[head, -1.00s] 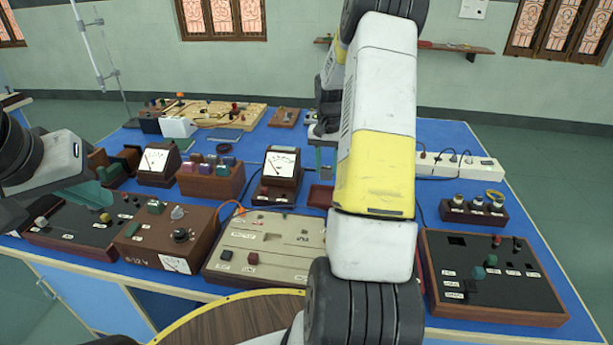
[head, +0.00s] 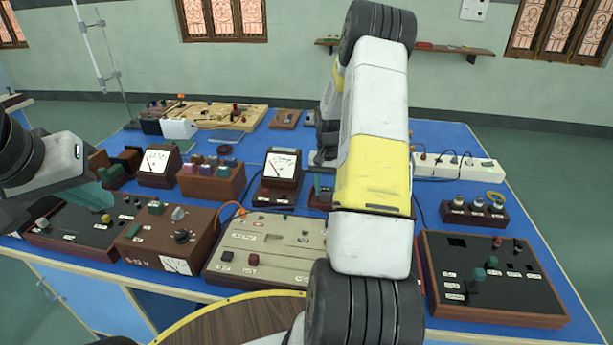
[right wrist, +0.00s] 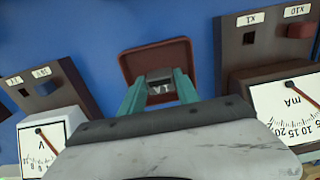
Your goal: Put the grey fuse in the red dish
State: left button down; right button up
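The red dish (right wrist: 155,60) is a shallow square tray on the blue bench, straight ahead of my right fingers in the right wrist view. In the head view, my right arm and gripper partly hide it. My right gripper (right wrist: 160,88) has teal fingers closed on a small grey block, which looks like the grey fuse (right wrist: 160,75). The fuse shows over the dish's near part; I cannot tell whether it touches the dish. In the head view, my right gripper (head: 317,185) is at the dish. My left gripper (head: 100,200) is at the left above a dark panel; its fingertip gap is unclear.
A meter box (head: 280,175) stands close left of the dish. A wooden rack (head: 211,180) with several coloured blocks is further left. Front panels, including a beige one (head: 265,250), line the near edge. Meters flank the dish in the right wrist view.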

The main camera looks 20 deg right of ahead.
aim_at(326, 191)
jog(key=o, duration=0.3)
jog(key=shift+r, duration=0.1)
notch_tip(326, 191, up, 12)
jog(key=s+a+r+n+t, duration=0.2)
jog(key=s+a+r, duration=0.2)
jog(key=a+r, duration=0.45)
jog(key=s+a+r+n+t, duration=0.1)
jog(key=s+a+r, duration=0.2)
jog(key=s, duration=0.4)
jog(key=s+a+r+n+t+y, duration=0.1)
jog(key=s+a+r+n, duration=0.1)
jog(key=s+a+r, duration=0.2)
jog(key=s+a+r+n+t+y, duration=0.1)
jog(key=s+a+r+n+t, duration=0.1)
jog(key=s+a, duration=0.4)
jog(key=shift+s+a+r, duration=0.1)
jog(key=shift+s+r, duration=0.2)
jog(key=shift+s, duration=0.5)
jog(key=shift+s+d+r, duration=0.1)
jog(key=shift+s+r, duration=0.15)
jog(key=shift+s, duration=0.5)
jog(key=shift+s+a+r, duration=0.1)
jog(key=shift+s+r, duration=0.2)
jog(key=shift+s, duration=0.5)
